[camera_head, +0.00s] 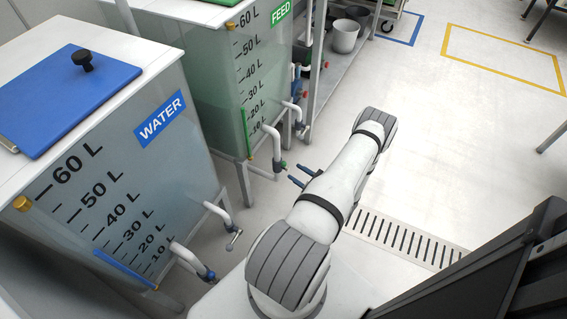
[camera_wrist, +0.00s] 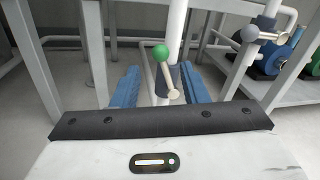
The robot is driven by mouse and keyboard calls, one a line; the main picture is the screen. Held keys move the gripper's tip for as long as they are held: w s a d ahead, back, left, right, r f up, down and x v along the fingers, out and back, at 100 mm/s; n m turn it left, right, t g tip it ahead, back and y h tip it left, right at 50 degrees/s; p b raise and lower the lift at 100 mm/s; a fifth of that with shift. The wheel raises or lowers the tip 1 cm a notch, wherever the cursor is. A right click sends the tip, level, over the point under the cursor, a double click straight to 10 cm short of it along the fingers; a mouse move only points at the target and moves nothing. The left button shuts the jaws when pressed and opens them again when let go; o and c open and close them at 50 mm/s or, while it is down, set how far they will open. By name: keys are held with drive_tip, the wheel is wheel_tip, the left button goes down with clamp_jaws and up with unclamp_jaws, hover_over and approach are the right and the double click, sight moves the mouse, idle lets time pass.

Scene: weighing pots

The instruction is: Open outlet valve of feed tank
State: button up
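The feed tank (camera_head: 222,72), pale green with a green FEED label, stands at the back of the head view. A pipe from its lower front ends in a valve with a green knob (camera_head: 283,164). In the wrist view this green knob (camera_wrist: 160,52) tops a slanted metal lever (camera_wrist: 168,78), on a white pipe with a dark collar. My gripper (camera_head: 296,173) points at this valve from the right. In the wrist view my gripper (camera_wrist: 160,80) is open, its blue fingers either side of the lever and pipe. I cannot tell whether they touch it.
The water tank (camera_head: 150,165) stands nearer at left, with its own pipes and valve handle (camera_head: 235,239). Another valve with a dark knob (camera_wrist: 250,33) is right of the green one. A metal shelf (camera_head: 335,68) stands beyond.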

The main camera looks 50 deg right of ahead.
sight(284, 164)
drive_tip(key=w, duration=0.2)
drive_tip(key=w+b, duration=0.1)
drive_tip(key=w, duration=0.4)
drive_tip(key=shift+a+b, duration=0.3)
drive_tip(key=shift+b, duration=0.05)
clamp_jaws()
